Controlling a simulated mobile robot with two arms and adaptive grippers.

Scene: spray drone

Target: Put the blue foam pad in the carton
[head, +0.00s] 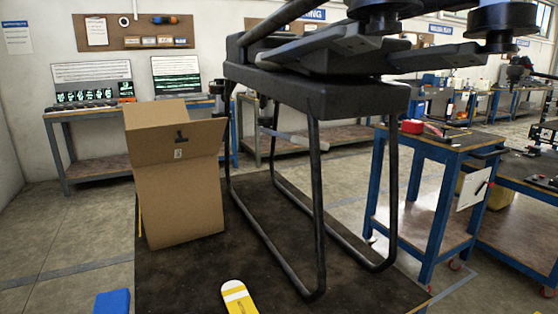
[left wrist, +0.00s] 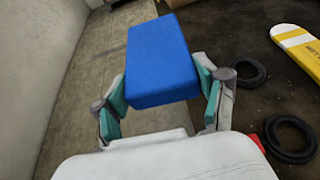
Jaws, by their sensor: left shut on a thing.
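The blue foam pad (head: 112,302) shows at the bottom left edge of the head view, only partly in frame. In the left wrist view the same pad (left wrist: 160,60) is a thick blue block between the teal-padded fingers of my left gripper (left wrist: 163,86), which is shut on it and holds it above the dark surface and floor. The brown carton (head: 180,195) stands upright on the dark mat, behind the pad in the head view, with a flap folded out toward me. Its inside is hidden. The pad is apart from the carton. My right gripper is not in view.
A large black spray drone (head: 320,95) on tall legs stands right of the carton. A yellow-and-white object (head: 240,297) lies on the dark mat (head: 190,275). Two black rings (left wrist: 290,138) lie near it in the left wrist view. A blue-framed cart (head: 430,150) stands at the right.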

